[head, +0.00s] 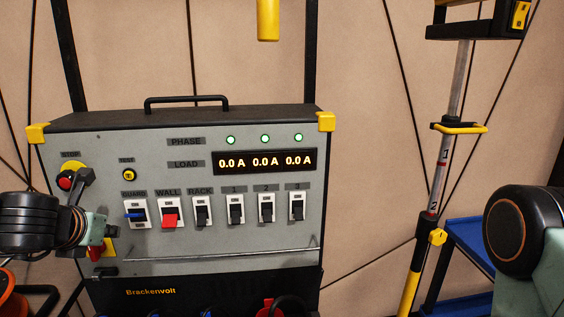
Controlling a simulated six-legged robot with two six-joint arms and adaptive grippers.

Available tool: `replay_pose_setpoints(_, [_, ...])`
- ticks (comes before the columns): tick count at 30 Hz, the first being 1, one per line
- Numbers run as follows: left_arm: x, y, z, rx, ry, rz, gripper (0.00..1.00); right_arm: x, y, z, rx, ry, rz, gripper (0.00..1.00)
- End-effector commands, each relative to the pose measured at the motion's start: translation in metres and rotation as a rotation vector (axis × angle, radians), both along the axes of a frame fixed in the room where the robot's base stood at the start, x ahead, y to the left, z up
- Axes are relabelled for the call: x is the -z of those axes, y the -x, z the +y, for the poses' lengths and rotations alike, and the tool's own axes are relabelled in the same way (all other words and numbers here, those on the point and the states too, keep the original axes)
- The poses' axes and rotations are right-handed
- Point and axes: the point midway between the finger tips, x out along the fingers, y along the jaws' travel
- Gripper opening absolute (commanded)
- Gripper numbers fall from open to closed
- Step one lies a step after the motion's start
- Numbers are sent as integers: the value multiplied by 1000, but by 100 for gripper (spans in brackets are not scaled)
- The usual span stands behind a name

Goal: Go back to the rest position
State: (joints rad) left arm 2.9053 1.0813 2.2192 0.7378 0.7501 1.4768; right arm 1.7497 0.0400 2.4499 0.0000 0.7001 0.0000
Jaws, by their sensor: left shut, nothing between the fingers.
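My left gripper (84,178) comes in from the left, in front of the left side of a grey power box (200,255). Its dark fingers are shut and empty and point up. They show just right of the red stop button (64,181) on its yellow surround; I cannot tell whether they touch it. My left wrist hides part of the box's lower left. At the right edge only a black and pale green part of my right arm shows; my right gripper is out of view.
The box has a row of switches, including a red WALL switch (170,217), a display (265,162) reading 0.0 A three times and three green lamps. A front rail (225,254) runs below. A pole (443,170) and blue shelf (468,240) stand right.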

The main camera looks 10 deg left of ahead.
Motion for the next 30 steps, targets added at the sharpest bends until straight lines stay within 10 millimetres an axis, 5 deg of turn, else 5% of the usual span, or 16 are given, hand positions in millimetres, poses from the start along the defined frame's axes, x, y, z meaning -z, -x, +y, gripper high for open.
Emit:
replay_pose_setpoints(7, [-10, -6, -16, 413, -524, 33, 0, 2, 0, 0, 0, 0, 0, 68])
replay_pose_setpoints(11, [24, 0, -36, 720, -898, 131, 0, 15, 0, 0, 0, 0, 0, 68])
replay_pose_setpoints(15, [98, 21, -68, 1152, -1293, 270, 0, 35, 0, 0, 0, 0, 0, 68])
replay_pose_setpoints(21, [209, 75, -112, 1742, -1619, 369, 0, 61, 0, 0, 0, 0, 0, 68])
replay_pose_setpoints(30, [353, 199, -161, 2473, -1657, 311, 0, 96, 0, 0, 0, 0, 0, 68])
